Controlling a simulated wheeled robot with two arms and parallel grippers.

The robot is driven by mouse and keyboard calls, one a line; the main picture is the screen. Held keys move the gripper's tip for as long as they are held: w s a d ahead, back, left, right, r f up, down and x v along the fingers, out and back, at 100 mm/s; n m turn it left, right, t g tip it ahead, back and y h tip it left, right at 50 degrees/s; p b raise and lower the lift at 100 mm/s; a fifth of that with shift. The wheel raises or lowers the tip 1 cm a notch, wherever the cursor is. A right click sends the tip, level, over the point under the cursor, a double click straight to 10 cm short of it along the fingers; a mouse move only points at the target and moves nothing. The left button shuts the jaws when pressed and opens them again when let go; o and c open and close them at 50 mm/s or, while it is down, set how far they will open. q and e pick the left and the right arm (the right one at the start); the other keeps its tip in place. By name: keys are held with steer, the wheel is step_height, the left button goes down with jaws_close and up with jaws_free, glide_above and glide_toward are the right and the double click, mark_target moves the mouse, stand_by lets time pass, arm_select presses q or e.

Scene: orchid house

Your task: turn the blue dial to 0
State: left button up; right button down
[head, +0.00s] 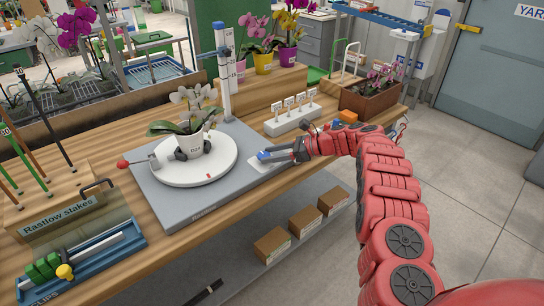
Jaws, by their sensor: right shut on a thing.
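The blue dial (263,156) sits on a small light plate at the front right edge of the grey base board (180,212). My right gripper (272,154) reaches in from the right and is shut on the dial, its dark fingers covering much of it. The numbers around the dial are too small and hidden to read. A round white turntable (217,170) lies on the board to the left of the dial, with a small red mark near its front rim. A potted white orchid (190,146) stands on it. My left gripper is not in view.
A tall white post (225,75) with a blue top stands behind the turntable. A white label rack (292,119) and a brown planter (370,101) are to the right. A stake holder (62,216) and blue tray (78,264) are at left. Boxes (272,245) sit on the shelf below.

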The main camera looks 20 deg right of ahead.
steer(key=shift+f, duration=0.1)
steer(key=shift+c, duration=1.4)
jaws_free()
steer(key=shift+a, duration=0.1)
steer(key=b+v, duration=0.1)
steer(key=v, duration=1.6)
steer(key=shift+r, duration=0.2)
